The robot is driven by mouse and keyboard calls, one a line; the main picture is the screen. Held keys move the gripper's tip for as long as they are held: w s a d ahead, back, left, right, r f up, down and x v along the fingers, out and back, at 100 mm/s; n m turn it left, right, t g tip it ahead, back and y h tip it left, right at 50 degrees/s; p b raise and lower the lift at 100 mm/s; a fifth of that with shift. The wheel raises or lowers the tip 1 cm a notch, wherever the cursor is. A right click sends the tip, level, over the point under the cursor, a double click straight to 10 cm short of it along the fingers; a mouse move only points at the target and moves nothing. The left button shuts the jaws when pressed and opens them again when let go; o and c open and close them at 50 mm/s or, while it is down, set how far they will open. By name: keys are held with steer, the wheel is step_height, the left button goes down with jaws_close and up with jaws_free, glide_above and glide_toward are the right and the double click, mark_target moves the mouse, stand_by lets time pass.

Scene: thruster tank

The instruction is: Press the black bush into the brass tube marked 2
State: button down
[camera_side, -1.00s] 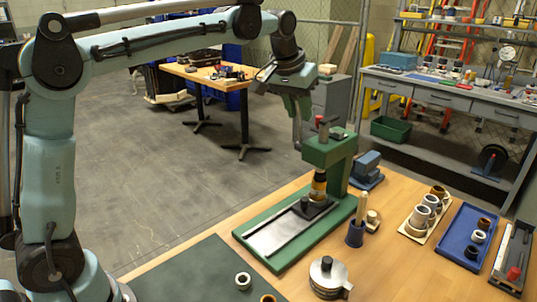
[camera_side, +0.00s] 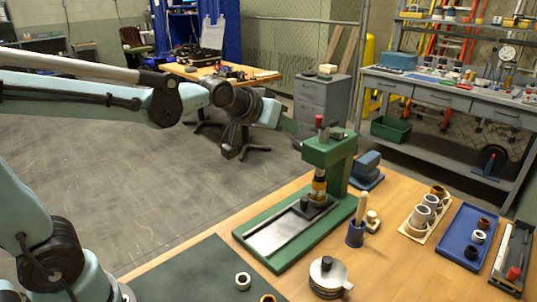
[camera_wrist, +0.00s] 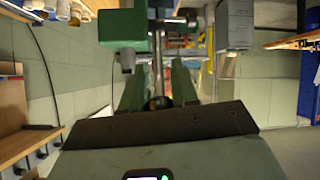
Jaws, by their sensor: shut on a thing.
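A brass tube (camera_side: 319,187) stands upright under the ram of the green press (camera_side: 330,150). A dark band shows around it, but I cannot make out the number 2 or tell how far a black bush sits in it. My gripper (camera_side: 287,124) is to the left of the press head in the side view. In the wrist view my gripper (camera_wrist: 157,90) is shut on the press lever (camera_wrist: 157,50), a thin grey rod running between the fingers towards the green press head (camera_wrist: 123,28).
Several tubes stand on a pale board (camera_side: 405,231) at the right. A blue tray (camera_side: 458,225) holds a few rings, one black. A tool holder (camera_side: 355,238) and a round steel-topped pot (camera_side: 328,275) stand near the press. A dark mat (camera_side: 195,275) lies in front.

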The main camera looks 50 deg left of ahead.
steer(key=shift+s+d+f+t, duration=0.1)
steer(key=shift+s+f+t, duration=0.25)
steer(key=shift+s+f, duration=0.35)
steer(key=shift+s+a+f+t, duration=0.1)
steer(key=shift+s+f+t, duration=0.3)
steer(key=shift+f, duration=0.55)
steer(key=shift+s+d+f+t, duration=0.1)
steer(key=shift+s+f+t, duration=0.35)
steer(key=shift+f, duration=0.4)
steer(key=c, duration=0.9)
jaws_free()
steer(key=shift+s, duration=0.1)
steer(key=shift+v, duration=3.65)
steer(key=shift+r, duration=0.15)
